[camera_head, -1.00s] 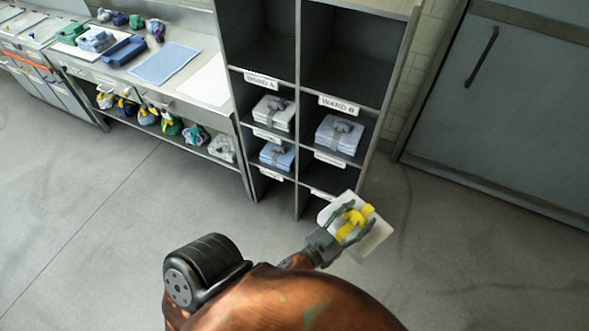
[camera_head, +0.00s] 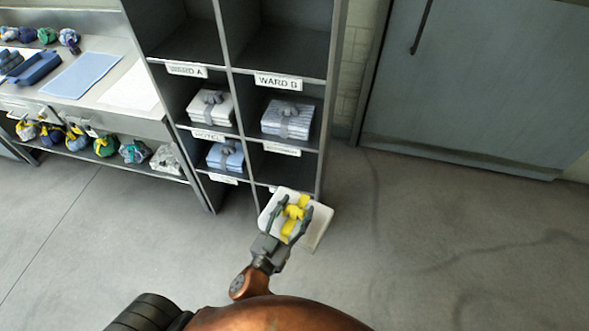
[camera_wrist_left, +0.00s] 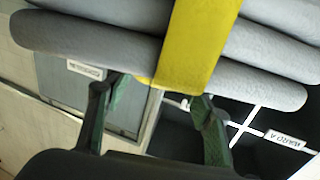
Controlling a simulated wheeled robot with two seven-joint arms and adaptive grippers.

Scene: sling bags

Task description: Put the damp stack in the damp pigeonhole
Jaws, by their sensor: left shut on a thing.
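My left gripper (camera_head: 290,213) is shut on the damp stack (camera_head: 316,222), a white folded stack with a yellow band and yellow knot. The stack is held in front of the lower right part of the pigeonhole shelf (camera_head: 229,100), outside it, and covers part of the lowest openings. In the left wrist view the stack (camera_wrist_left: 90,45) fills the top, its yellow band (camera_wrist_left: 195,40) between the two fingers (camera_wrist_left: 155,115). The lowest labels are partly hidden or too small to read, so I cannot tell which pigeonhole is damp. My right gripper is not in view.
Grey-banded stacks sit in pigeonholes: a white one (camera_head: 211,110), a pale one (camera_head: 290,122) and a blue one (camera_head: 226,160). A bench (camera_head: 135,120) with blue cloths and several tied bundles stands left. A grey door (camera_head: 470,90) stands right. The floor (camera_head: 440,240) is clear.

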